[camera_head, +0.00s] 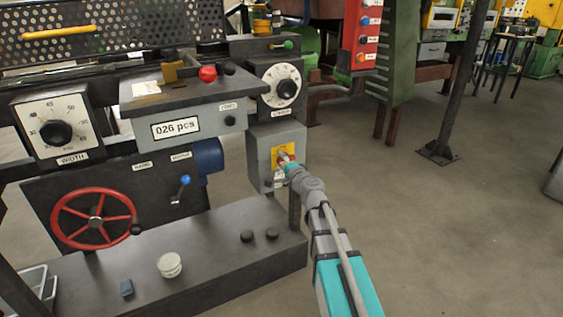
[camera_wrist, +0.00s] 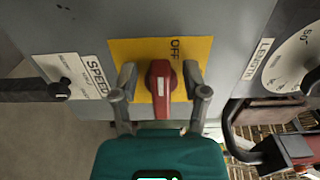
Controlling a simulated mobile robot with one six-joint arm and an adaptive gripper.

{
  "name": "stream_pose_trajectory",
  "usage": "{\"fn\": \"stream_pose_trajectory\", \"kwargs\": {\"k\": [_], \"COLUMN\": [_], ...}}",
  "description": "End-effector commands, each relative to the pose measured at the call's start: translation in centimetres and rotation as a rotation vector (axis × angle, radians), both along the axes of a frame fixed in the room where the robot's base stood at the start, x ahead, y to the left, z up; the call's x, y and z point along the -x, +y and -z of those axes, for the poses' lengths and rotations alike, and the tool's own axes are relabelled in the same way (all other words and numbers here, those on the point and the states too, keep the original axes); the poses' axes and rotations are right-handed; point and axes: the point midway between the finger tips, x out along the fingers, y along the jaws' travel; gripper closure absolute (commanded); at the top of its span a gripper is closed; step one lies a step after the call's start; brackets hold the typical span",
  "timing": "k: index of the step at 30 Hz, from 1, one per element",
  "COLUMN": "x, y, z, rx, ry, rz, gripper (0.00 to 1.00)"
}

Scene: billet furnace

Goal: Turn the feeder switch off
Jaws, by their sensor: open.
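The feeder switch (camera_wrist: 160,82) is a red rotary knob on a yellow plate (camera_wrist: 140,48) marked OFF near its upper edge in the wrist view. The knob's grip runs nearly up and down in that view. My gripper (camera_wrist: 160,80) is open, with one grey finger on each side of the knob and visible gaps between. In the head view the yellow plate (camera_head: 278,152) is on the front of a grey box, and my gripper (camera_head: 285,160) is right at it, partly hiding the knob.
The LENGTH dial (camera_head: 284,85) is above the switch box; it shows at the right in the wrist view (camera_wrist: 300,60). A SPEED label (camera_wrist: 80,78) is at the left there. A red handwheel (camera_head: 95,218) and dark bench (camera_head: 200,265) are left. Open floor (camera_head: 430,240) lies right.

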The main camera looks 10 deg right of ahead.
Motion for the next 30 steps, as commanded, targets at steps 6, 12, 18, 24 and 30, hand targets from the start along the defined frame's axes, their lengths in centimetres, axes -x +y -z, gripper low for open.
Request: {"fn": "stream_pose_trajectory", "kwargs": {"k": [6,12,18,24,30], "x": [1.7,4.5,7.6,10.0,11.0], "y": [-0.5,-1.3,-2.3,-3.2,-3.5], "z": [0.0,0.0,0.0,0.0,0.0], "rx": [0.000,0.000,0.000,0.000,0.001], "ry": [0.000,0.000,0.000,0.000,0.001], "rz": [0.000,0.001,0.001,0.000,-0.002], "gripper": [0.41,0.41,0.41,0.41,0.41]}}
